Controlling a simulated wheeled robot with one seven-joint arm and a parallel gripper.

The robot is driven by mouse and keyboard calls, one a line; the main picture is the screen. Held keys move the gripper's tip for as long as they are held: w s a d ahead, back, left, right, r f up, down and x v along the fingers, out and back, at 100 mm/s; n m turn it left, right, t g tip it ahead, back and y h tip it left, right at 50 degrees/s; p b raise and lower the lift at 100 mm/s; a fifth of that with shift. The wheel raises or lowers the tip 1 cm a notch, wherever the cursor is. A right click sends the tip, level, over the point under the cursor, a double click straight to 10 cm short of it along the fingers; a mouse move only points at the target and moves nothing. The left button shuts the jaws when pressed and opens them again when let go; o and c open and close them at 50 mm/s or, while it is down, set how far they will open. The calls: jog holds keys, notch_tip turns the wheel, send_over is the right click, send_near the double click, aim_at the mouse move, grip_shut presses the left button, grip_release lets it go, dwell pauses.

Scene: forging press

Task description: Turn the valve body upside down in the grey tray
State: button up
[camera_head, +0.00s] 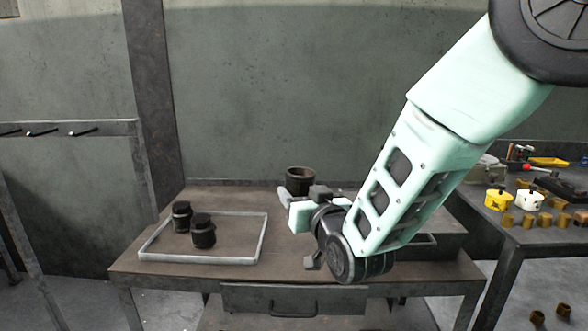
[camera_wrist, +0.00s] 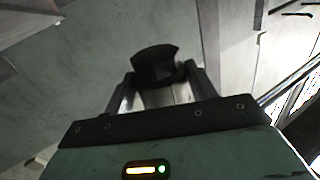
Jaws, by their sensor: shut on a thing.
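A dark, round valve body (camera_head: 299,178) is held above the table, its open rim showing at the top. It also shows in the wrist view (camera_wrist: 155,62), dark and partly hidden, between the two fingers. My gripper (camera_head: 301,194) is shut on it; the fingers (camera_wrist: 160,80) close on it from both sides. The grey tray (camera_head: 200,260) lies on the table to the left, apart from my gripper. Two dark valve bodies, one at the back left (camera_head: 181,216) and one nearer the middle (camera_head: 203,232), stand upright in the tray.
The brown table (camera_head: 280,250) is clear between the tray and my arm. The tray's right part is empty. A side table (camera_head: 510,235) at the right holds several yellow and brass pieces. A grey wall stands behind the table, and a metal rack (camera_head: 80,128) stands at the left.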

jog(key=m+b, duration=0.2)
jog(key=m, duration=0.1)
jog(key=m+b, duration=0.2)
jog(key=shift+f+m+b, duration=0.2)
jog(key=shift+m+b, duration=0.15)
jog(key=shift+m, duration=0.05)
jog(key=shift+r+m+b, duration=0.1)
jog(key=shift+m+b, duration=0.45)
jog(key=shift+m, duration=0.35)
jog(key=shift+r, duration=0.15)
jog(key=m+b, duration=0.2)
jog(key=shift+f+m, duration=0.25)
jog(key=shift+m, duration=0.05)
jog(key=shift+m+b, duration=1.1)
jog(key=shift+b, duration=0.1)
jog(key=m+b, duration=0.2)
jog(key=m, duration=0.1)
jog(key=shift+b, duration=0.35)
jog(key=shift+r+m, duration=0.25)
jog(key=shift+m, duration=0.45)
